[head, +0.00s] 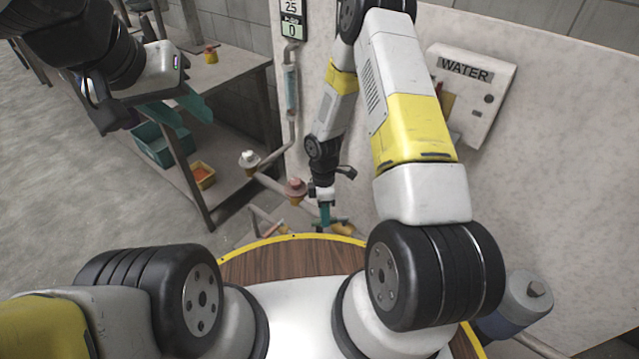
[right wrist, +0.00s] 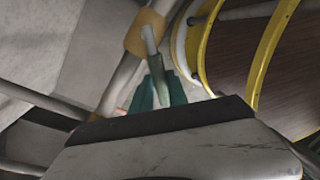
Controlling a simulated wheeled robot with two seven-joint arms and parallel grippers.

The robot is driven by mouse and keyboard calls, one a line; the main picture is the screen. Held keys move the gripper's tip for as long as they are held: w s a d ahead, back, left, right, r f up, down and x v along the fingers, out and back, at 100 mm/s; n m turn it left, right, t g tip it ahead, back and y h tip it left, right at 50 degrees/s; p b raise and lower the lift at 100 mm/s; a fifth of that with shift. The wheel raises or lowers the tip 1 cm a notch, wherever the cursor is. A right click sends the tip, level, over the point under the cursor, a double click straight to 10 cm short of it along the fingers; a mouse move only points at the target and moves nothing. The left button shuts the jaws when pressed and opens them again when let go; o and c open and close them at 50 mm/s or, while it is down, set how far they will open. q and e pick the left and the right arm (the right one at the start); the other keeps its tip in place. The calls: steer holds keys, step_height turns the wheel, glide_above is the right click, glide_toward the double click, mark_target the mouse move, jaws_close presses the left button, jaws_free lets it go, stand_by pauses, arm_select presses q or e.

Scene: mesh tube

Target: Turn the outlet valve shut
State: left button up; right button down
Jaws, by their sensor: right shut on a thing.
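The outlet valve, an orange-yellow body (right wrist: 148,33) with a thin grey lever (right wrist: 151,45), sits on a grey pipe in the right wrist view. In the head view an orange part (head: 342,229) shows low by the wall, beside my right gripper. My right gripper (head: 325,214) points down there, and its teal fingers (right wrist: 164,90) are shut on the lever. The fingers partly hide the lever's end. My left gripper (head: 180,112) is empty at the upper left, its two teal fingers spread apart, above the bench's lower shelf and away from the pipes.
Pipes with a white-topped fitting (head: 249,159) and a reddish fitting (head: 296,187) run left of my right gripper. A WATER box (head: 474,108) and a meter (head: 291,20) hang on the wall.

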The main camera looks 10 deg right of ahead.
steer(key=shift+s+d+n+t+h, duration=0.1)
steer(key=shift+s+d+n+h, duration=0.2)
steer(key=shift+s+n, duration=0.8)
steer(key=shift+s+d+n+t+h, duration=0.1)
steer(key=shift+s+d+n+h, duration=0.2)
steer(key=shift+n, duration=1.55)
steer(key=shift+s+d+n+t+h, duration=0.1)
steer(key=shift+s+d+n+h, duration=0.15)
steer(key=shift+s+n, duration=0.9)
steer(key=shift+w+n, duration=0.35)
steer(key=shift+n, duration=0.05)
steer(key=c, duration=1.3)
jaws_free()
steer(key=v, duration=0.7)
steer(key=shift+r, duration=0.4)
